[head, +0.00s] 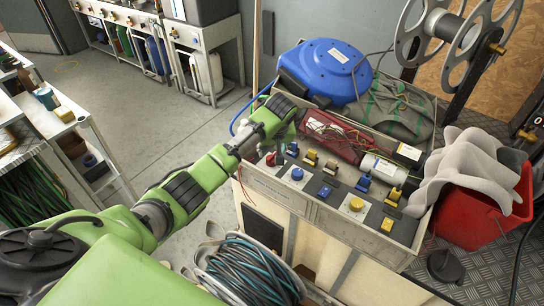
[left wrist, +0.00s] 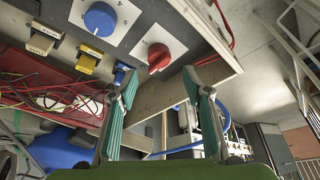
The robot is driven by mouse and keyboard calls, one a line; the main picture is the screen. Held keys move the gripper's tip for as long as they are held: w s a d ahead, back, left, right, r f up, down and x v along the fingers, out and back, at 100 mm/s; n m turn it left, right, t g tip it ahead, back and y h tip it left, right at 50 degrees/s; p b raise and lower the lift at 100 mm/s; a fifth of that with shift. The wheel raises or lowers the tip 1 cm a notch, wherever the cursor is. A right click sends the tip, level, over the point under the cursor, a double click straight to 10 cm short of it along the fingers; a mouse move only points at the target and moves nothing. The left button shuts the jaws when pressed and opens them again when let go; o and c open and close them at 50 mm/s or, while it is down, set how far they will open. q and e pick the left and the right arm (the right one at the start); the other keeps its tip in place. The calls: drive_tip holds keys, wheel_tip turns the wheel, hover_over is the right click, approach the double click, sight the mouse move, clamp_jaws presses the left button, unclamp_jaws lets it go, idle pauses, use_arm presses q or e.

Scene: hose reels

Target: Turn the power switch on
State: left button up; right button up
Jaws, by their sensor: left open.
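A control panel (head: 315,192) on a box-like bench carries a red rotary knob (head: 270,158), a blue rotary knob (head: 297,174), a yellow one (head: 356,204) and several small switches. I cannot read which is labelled the power switch. In the left wrist view the red knob (left wrist: 158,57) sits on a white plate, just beyond and between the fingertips of my left gripper (left wrist: 160,77). The blue knob (left wrist: 99,19) is farther left there. The left gripper is open and empty, apparently apart from the red knob. My right gripper is out of view.
A coiled hose reel (head: 250,272) stands in front. Floor is open to the left.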

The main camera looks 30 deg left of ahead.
sight(272, 157)
use_arm(q)
drive_tip(key=x, duration=0.6)
drive_tip(key=shift+w+f, duration=0.15)
drive_tip(key=shift+w+a+f+b, duration=0.1)
drive_tip(key=shift+f+b, duration=0.15)
drive_tip(key=shift+b, duration=0.05)
drive_tip(key=shift+w+f, duration=0.15)
drive_tip(key=shift+f, duration=0.05)
drive_tip(key=shift+a, duration=0.1)
drive_tip(key=c, duration=1.1)
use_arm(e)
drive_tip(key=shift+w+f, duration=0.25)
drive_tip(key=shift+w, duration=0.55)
